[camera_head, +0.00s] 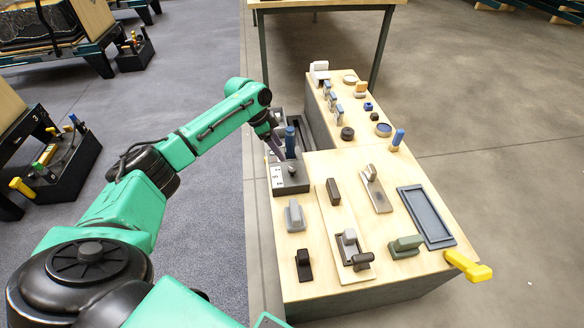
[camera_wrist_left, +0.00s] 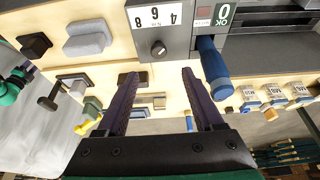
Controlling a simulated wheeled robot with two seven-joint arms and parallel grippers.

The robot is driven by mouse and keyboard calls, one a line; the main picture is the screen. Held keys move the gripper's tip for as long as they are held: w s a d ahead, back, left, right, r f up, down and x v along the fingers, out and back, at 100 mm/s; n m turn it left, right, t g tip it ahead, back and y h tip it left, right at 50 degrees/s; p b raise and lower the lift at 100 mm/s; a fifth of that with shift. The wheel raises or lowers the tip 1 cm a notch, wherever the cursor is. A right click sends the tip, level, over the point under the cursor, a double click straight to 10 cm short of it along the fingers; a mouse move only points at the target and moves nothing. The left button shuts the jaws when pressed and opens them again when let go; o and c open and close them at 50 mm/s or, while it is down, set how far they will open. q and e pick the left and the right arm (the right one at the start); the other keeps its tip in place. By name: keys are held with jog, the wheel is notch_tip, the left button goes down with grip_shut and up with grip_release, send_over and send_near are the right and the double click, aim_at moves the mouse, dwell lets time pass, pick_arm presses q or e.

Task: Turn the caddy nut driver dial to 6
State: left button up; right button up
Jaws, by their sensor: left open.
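The caddy (camera_head: 291,187) is a dark grey box on the wooden bench, with a white number label on its front. In the left wrist view, its small dark round dial knob (camera_wrist_left: 158,48) sits beside a white label (camera_wrist_left: 154,16) with 8, 6 and 4. I cannot tell which number the knob points at. The blue-handled nut driver (camera_wrist_left: 213,68) stands right of the dial; its handle shows in the head view (camera_head: 290,142). My left gripper (camera_wrist_left: 159,75) is open and empty, its fingertips on either side of the knob's line of sight, apart from it. My right gripper is out of view.
A grey block handle (camera_head: 295,215), a black knob block (camera_head: 304,265), levers (camera_head: 349,240) and a grey tray (camera_head: 425,217) stand on the bench nearby. An "OK" panel (camera_wrist_left: 222,14) is beside the driver. A yellow handle (camera_head: 467,266) juts off the bench's right corner.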

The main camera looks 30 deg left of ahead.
aim_at(292, 169)
pick_arm(q)
jog(key=b+x, duration=0.1)
jog(key=x, duration=0.3)
jog(key=b+x, duration=0.1)
jog(key=x, duration=0.4)
jog(key=shift+s+f, duration=0.15)
jog(key=shift+f, duration=0.2)
jog(key=shift+d+f+b, duration=0.1)
jog(key=shift+f+b, duration=0.15)
jog(key=shift+b, duration=0.05)
jog(key=shift+r, duration=0.1)
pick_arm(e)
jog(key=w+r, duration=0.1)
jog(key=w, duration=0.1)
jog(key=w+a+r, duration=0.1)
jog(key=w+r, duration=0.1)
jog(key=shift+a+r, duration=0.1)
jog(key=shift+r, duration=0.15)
pick_arm(q)
grip_shut()
